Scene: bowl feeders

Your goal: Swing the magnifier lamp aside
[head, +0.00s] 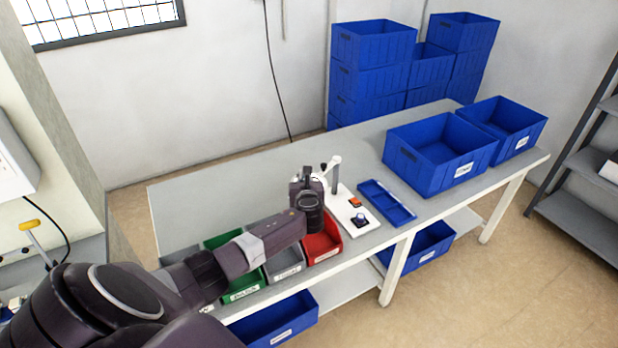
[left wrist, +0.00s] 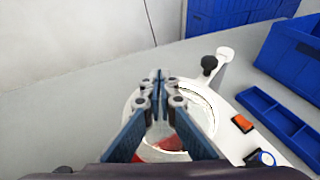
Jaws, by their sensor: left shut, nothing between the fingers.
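The magnifier lamp shows in the left wrist view as a white ring (left wrist: 213,112) around a clear lens, with red seen through it. Its white post (left wrist: 224,56) with a black knob (left wrist: 208,63) stands to the ring's upper right. In the head view the white post (head: 334,170) rises from a white base plate (head: 343,204), and my gripper and wrist hide most of the ring. My left gripper (left wrist: 159,78) is shut and empty, its fingers in front of the ring in the wrist view; I cannot tell whether they touch it. My right gripper is not in view.
The base plate carries an orange switch (head: 355,202) and a dark knob (head: 361,220). A blue divided tray (head: 398,211) and blue crates (head: 440,155) stand to the right. Red (head: 325,250), grey (head: 288,266) and green (head: 243,289) bins line the front edge. The table's back left (head: 220,185) is clear.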

